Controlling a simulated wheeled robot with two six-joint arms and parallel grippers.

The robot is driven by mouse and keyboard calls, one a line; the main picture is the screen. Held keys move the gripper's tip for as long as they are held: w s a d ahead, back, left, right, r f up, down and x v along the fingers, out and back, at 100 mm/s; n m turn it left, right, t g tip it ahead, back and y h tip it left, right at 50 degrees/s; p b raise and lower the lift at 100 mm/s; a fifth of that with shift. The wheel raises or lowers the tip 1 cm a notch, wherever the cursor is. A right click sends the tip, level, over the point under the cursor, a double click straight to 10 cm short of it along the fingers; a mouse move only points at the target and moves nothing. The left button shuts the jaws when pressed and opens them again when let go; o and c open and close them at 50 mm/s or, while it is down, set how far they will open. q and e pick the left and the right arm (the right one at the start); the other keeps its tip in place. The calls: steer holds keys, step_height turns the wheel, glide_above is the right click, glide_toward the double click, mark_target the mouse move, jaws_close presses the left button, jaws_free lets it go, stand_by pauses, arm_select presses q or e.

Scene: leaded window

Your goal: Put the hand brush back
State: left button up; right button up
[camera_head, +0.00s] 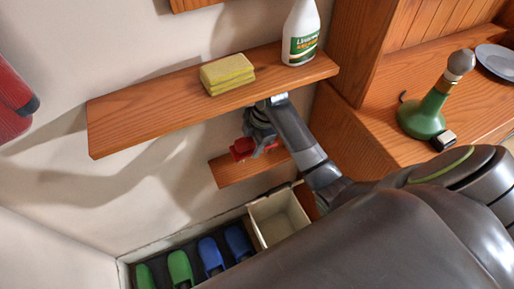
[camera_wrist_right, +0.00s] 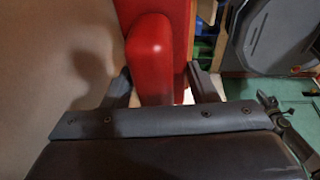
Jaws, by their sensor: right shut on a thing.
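The hand brush, of which only red parts show, is in my right gripper. In the head view its red end (camera_head: 243,149) is just above the small lower shelf (camera_head: 232,172), below the long upper shelf. In the right wrist view the red handle (camera_wrist_right: 150,60) stands between the fingers. My right gripper (camera_head: 262,143) is shut on it; the fingers also show in the right wrist view (camera_wrist_right: 160,88). Bristles are not visible. I cannot tell whether the brush touches the lower shelf. My left gripper is not in view.
The long wooden shelf (camera_head: 130,118) overhangs my right gripper and bears a yellow sponge stack (camera_head: 227,73) and a white spray bottle (camera_head: 301,34). A cream bin (camera_head: 257,222) and several green and blue items (camera_head: 210,254) are below. A green bottle (camera_head: 423,117) stands right.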

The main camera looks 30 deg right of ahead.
step_height(320, 180, down, 4)
steer(key=shift+w+f, duration=0.2)
steer(key=shift+f, duration=0.05)
steer(key=shift+f, duration=0.2)
steer(key=o, duration=0.9)
steer(key=shift+r, duration=0.1)
steer(key=v, duration=0.7)
steer(key=shift+r, duration=0.4)
